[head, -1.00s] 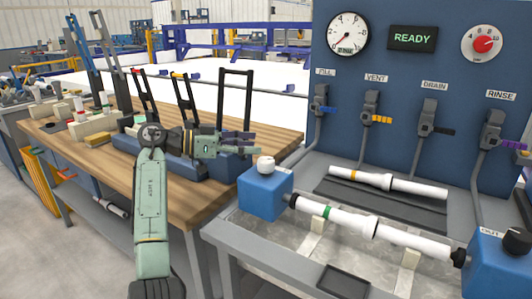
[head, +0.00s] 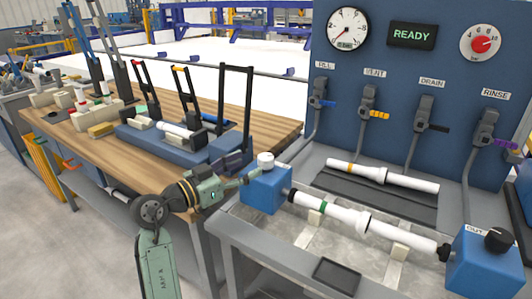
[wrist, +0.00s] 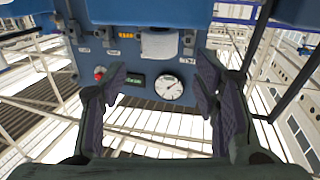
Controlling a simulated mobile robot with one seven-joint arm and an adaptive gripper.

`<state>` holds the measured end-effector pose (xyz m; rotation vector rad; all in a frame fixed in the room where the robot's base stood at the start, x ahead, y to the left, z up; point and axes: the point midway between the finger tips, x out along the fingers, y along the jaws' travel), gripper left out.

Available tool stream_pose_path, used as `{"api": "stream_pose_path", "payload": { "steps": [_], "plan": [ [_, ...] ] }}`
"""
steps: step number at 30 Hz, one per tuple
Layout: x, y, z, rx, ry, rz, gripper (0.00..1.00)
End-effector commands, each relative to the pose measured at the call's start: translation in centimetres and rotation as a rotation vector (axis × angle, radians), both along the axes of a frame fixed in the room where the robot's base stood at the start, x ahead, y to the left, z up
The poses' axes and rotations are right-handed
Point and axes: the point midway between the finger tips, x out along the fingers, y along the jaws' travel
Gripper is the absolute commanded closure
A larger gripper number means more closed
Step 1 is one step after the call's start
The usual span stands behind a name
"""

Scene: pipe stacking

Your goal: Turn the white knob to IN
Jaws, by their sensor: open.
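The white knob (head: 266,160) sits on top of the blue box (head: 262,190) at the left end of the lower pipe. No position mark on it is readable. My gripper (head: 250,175) is at the left side of this box, just left of and slightly lower than the knob in the head view. In the wrist view, which appears upside down, my gripper (wrist: 162,72) has its two dark fingers spread wide. The white knob (wrist: 160,43) shows there between the fingertips, slightly above them in the picture, with nothing gripped. Contact cannot be told.
A white pipe (head: 345,215) runs from the left box to a right blue box (head: 490,262) labelled OUT, with a black knob (head: 498,239). Another pipe (head: 385,176) lies behind. The panel (head: 410,80) carries a gauge, READY display and several valves. A wooden bench (head: 90,150) stands left.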

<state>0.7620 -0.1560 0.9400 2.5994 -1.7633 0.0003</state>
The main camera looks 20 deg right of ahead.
Motion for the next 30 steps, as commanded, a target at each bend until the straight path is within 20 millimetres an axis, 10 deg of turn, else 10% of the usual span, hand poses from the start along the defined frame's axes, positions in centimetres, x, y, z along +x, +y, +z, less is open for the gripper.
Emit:
{"api": "stream_pose_path", "payload": {
  "steps": [12,30],
  "plan": [
    [2.5,-6.4,0.2,0.001,0.001,-0.003,0.45],
    [2.8,-7.1,0.0,0.001,0.000,-0.002,0.58]
  ]
}}
